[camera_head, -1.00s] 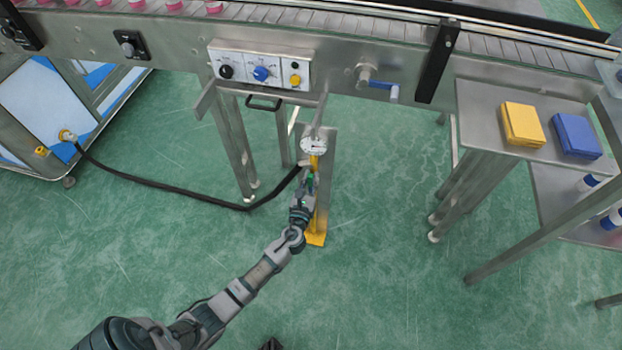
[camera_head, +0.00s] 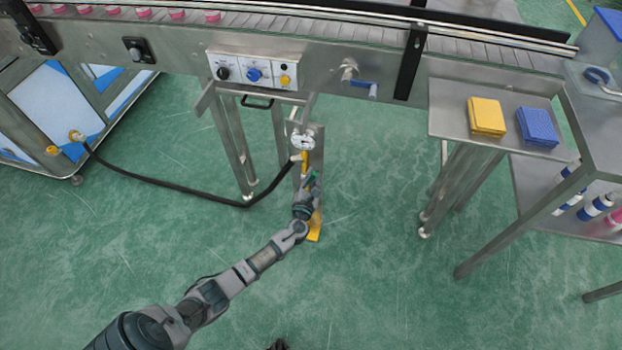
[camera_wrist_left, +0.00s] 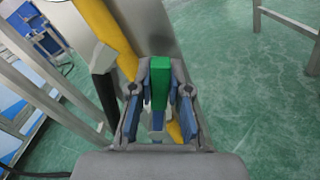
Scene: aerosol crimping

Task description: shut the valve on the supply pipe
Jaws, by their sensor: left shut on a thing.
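The yellow supply pipe (camera_head: 305,158) stands upright against a steel post under the conveyor, with a round white gauge (camera_head: 302,142) at its top. The valve's green handle (camera_wrist_left: 161,82) lies between the fingers of my left gripper (camera_head: 311,182), which is shut on it. In the left wrist view the handle runs lengthwise between the blue finger pads, and the yellow pipe (camera_wrist_left: 104,27) passes behind it at a slant. The valve body is mostly hidden by the gripper.
A black hose (camera_head: 175,187) runs from the pipe to a blue-and-white cabinet (camera_head: 35,110) at left. The conveyor's control panel (camera_head: 252,72) is above. Green floor is open in front.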

